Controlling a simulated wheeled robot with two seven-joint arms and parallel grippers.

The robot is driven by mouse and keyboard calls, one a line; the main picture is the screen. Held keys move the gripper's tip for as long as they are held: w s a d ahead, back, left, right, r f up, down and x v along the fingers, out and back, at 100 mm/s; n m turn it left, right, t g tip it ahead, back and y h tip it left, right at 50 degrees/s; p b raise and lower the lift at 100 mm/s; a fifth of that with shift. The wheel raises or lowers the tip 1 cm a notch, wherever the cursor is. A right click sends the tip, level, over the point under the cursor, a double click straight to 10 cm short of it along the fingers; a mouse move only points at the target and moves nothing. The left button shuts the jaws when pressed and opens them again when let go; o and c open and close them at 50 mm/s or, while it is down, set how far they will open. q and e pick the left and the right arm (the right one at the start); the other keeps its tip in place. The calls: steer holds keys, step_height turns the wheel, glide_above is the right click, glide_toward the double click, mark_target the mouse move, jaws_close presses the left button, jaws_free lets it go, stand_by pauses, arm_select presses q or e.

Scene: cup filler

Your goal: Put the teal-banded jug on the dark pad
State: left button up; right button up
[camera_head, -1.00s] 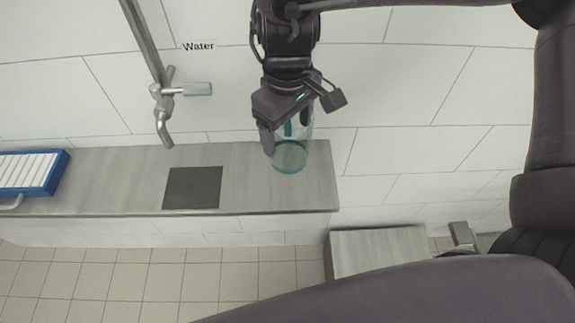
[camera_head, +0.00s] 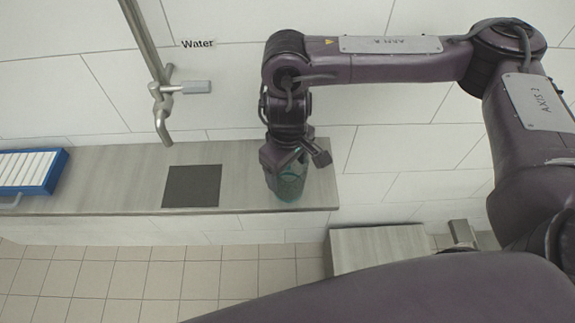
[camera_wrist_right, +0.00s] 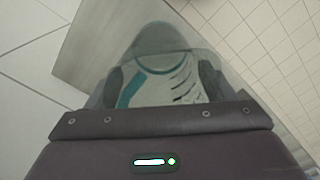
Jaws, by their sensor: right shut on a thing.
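The teal-banded jug (camera_head: 289,184) is clear with a teal tint and stands upright at the right end of the counter in the head view, right of the dark pad. My right gripper (camera_head: 284,172) is shut on it from above and hides its upper part. In the right wrist view the jug (camera_wrist_right: 160,62) shows its teal band between the two fingers. The dark pad (camera_head: 191,186) is a bare square on the counter, below the tap. I cannot tell whether the jug touches the counter. My left gripper is not in view.
A tap (camera_head: 163,120) labelled Water hangs above the counter (camera_head: 110,180). A blue tray with white slats (camera_head: 32,170) lies at the counter's left end. A lower grey surface (camera_head: 375,248) is at the right. The counter between jug and pad is clear.

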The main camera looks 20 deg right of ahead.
steer(key=o, duration=0.5)
steer(key=shift+f, duration=0.15)
steer(key=o, duration=0.5)
